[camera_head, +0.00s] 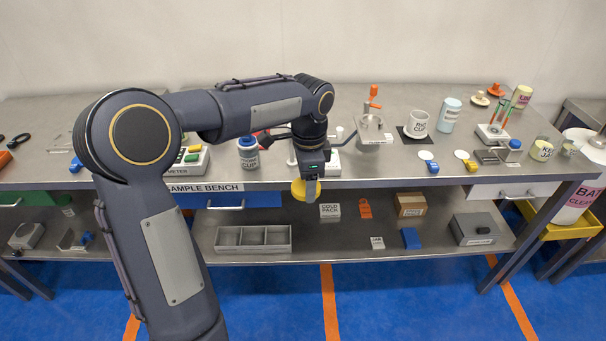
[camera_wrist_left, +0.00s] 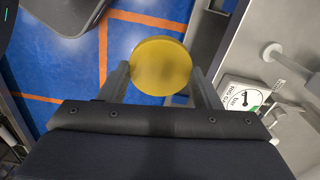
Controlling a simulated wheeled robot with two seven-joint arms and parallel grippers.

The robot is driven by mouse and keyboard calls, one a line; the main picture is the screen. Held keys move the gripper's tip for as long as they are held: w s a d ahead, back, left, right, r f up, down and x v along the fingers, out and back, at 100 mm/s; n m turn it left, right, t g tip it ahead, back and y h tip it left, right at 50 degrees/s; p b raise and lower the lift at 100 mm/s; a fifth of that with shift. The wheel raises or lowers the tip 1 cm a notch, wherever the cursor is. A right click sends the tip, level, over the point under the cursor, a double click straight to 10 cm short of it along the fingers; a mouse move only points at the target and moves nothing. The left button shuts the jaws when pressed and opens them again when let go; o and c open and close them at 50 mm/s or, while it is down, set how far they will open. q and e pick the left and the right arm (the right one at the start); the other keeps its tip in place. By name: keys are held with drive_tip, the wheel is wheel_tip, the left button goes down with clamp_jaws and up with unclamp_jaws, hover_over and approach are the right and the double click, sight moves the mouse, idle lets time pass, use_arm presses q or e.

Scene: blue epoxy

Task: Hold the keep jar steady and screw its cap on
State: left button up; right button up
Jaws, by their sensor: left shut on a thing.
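My left gripper (camera_head: 306,181) is shut on a round yellow cap (camera_head: 305,191) and holds it just in front of the bench's front edge, above the lower shelf. In the left wrist view, the yellow cap (camera_wrist_left: 161,66) shows as a flat disc between the two fingers (camera_wrist_left: 160,85). The keep jar (camera_head: 541,149), pale with a partly readable label, stands upright at the right end of the bench, well apart from the gripper. I cannot tell its top clearly. My right gripper is not in view.
A mug (camera_head: 417,124), a light-blue container (camera_head: 449,115) and a test-tube rack (camera_head: 493,132) stand on the bench between cap and jar. A grey divided tray (camera_head: 253,238) lies on the lower shelf.

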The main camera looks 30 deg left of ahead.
use_arm(q)
drive_tip(key=w+d+f+n, duration=0.1)
drive_tip(key=d+f+n, duration=0.2)
drive_tip(key=f+n, duration=0.2)
drive_tip(key=d+f+n, duration=0.3)
drive_tip(key=f+n, duration=0.2)
drive_tip(key=f, duration=0.3)
drive_tip(key=shift+w+d+f, duration=0.2)
drive_tip(key=shift+w+d, duration=0.15)
drive_tip(key=shift+d, duration=0.05)
